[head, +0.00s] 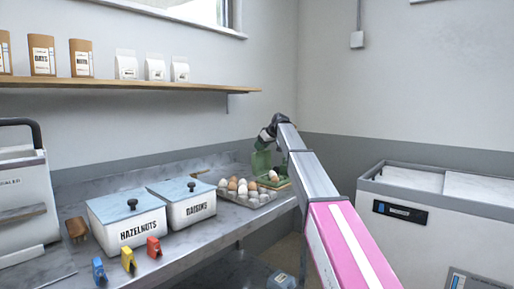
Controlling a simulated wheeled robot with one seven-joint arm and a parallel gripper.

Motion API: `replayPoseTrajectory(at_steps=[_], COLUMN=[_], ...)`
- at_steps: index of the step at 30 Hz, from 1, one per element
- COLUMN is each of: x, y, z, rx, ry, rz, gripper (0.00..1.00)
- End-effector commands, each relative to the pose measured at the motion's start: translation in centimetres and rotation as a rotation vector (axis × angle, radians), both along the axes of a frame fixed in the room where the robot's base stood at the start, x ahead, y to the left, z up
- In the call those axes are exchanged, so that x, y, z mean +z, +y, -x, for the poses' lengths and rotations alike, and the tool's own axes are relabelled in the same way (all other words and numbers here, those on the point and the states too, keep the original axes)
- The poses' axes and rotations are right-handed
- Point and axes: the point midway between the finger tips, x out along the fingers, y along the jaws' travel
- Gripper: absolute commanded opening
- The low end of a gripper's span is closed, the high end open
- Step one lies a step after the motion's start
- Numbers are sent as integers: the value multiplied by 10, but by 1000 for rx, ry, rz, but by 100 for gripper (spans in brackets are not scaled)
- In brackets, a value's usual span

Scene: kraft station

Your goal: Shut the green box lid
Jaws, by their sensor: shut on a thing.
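The green box (283,184) stands at the far right end of the counter, with eggs showing in it. Its green lid (261,164) stands raised at the back left of the box, so the box is open. My gripper (264,144) is at the upper part of the lid, shut on it. The fingers are small and partly hidden by my wrist. My arm covers the right side of the box.
A grey tray of eggs (246,199) sits just left of the box. White bins labelled hazelnuts (130,228) and raisins (190,210) stand further left, with several coloured clips in front. A wall shelf (120,84) runs above. A white chest (440,215) stands at right.

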Motion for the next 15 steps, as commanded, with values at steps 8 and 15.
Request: replayPoseTrajectory(at_steps=[8,15], x=[-4,-10], y=[-36,-57], z=[32,47], rx=[-4,-2], ry=[-162,-273], rz=[-208,-350], gripper=[10,10])
